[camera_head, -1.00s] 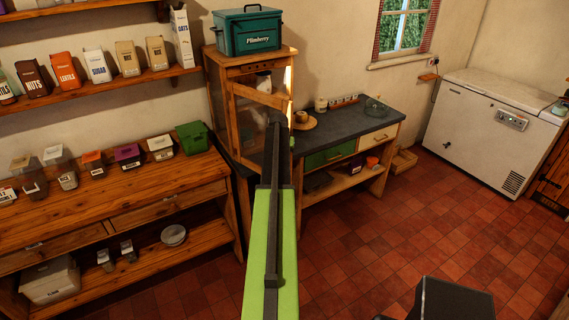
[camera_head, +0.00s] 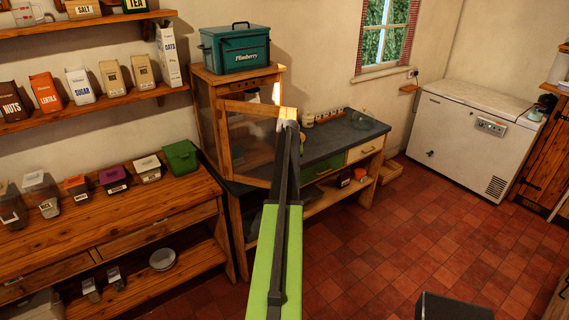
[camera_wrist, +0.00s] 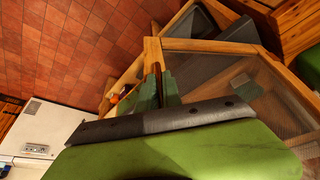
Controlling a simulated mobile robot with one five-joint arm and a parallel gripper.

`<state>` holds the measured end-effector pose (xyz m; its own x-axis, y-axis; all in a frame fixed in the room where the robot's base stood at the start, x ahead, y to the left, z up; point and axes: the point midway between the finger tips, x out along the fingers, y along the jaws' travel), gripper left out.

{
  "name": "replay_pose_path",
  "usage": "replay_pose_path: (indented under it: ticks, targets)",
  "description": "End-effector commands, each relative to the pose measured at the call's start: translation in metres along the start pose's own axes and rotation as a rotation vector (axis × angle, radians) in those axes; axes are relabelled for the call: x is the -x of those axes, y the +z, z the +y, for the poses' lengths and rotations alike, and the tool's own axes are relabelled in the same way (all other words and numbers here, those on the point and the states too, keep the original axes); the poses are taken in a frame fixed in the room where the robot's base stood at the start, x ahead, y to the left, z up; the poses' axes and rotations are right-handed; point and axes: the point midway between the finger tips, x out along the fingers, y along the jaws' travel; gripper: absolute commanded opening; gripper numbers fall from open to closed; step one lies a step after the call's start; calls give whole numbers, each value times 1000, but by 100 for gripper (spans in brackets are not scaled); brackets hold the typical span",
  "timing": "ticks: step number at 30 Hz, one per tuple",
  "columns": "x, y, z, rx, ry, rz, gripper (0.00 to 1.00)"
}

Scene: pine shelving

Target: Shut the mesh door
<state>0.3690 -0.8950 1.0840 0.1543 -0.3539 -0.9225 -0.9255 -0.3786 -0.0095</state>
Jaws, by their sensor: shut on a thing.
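The mesh door (camera_head: 250,148) belongs to a wooden cabinet (camera_head: 207,120) on the dark worktop. It is joined at its left side and stands partly open, its free edge out from the cabinet front. In the wrist view the door's mesh panel (camera_wrist: 235,85) and pale wood frame (camera_wrist: 205,45) show. My gripper (camera_wrist: 160,88) is shut on the frame near its corner, dark green fingers on either side of the wood. In the head view my gripper (camera_head: 289,127) is at the door's upper free corner, its fingers mostly hidden by my arm.
A teal lidded box (camera_head: 236,48) stands on the cabinet. The worktop (camera_head: 335,138) holds a row of small jars (camera_head: 328,116) right of the door. A wooden bench (camera_head: 150,205) with containers is at left. A white chest freezer (camera_head: 465,135) stands far right. The red tiled floor (camera_head: 400,235) is mostly clear.

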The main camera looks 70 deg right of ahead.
Motion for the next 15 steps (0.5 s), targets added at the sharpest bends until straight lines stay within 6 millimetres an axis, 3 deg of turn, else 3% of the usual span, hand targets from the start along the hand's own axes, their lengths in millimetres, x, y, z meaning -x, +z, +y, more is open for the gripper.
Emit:
replay_pose_path:
  ticks: [2, 3, 5, 15]
  targets:
    - [0, 3, 6, 0, 12, -8, 0]
    - [0, 3, 5, 1, 11, -9, 10]
    - [0, 3, 2, 3, 10, -8, 18]
    - [0, 2, -8, 12, 3, -5, 18]
